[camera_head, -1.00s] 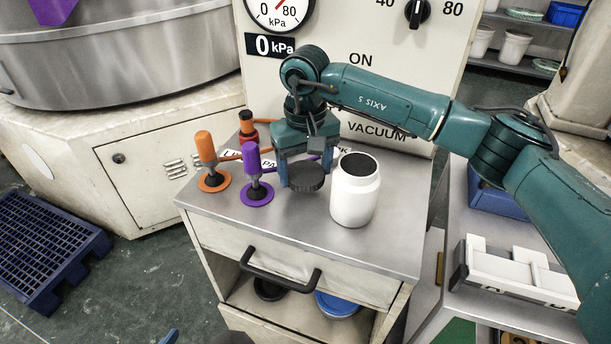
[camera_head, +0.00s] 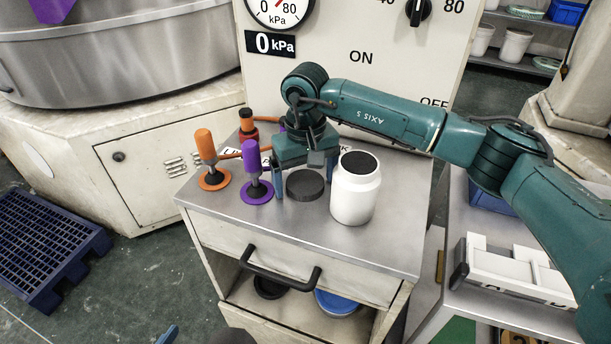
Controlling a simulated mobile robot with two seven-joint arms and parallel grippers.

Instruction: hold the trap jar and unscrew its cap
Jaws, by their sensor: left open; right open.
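The white trap jar (camera_head: 355,196) stands upright on the grey top of the cabinet, with a dark open mouth. Its dark round cap (camera_head: 305,185) lies flat on the cabinet top just left of the jar, apart from it. My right gripper (camera_head: 303,180) points down over the cap, its blue fingers open on either side of it; whether they touch it I cannot tell. The jar stands just right of this gripper, with no gripper around it. Of my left gripper, only a blue tip (camera_head: 168,335) shows at the bottom edge, away from the jar; the rest is out of frame.
Orange (camera_head: 205,148) and purple (camera_head: 251,160) handled suction tools stand left of the cap. A vacuum panel (camera_head: 360,60) rises behind. The cabinet's front has a black handle (camera_head: 278,268). The cabinet top is clear in front of the jar.

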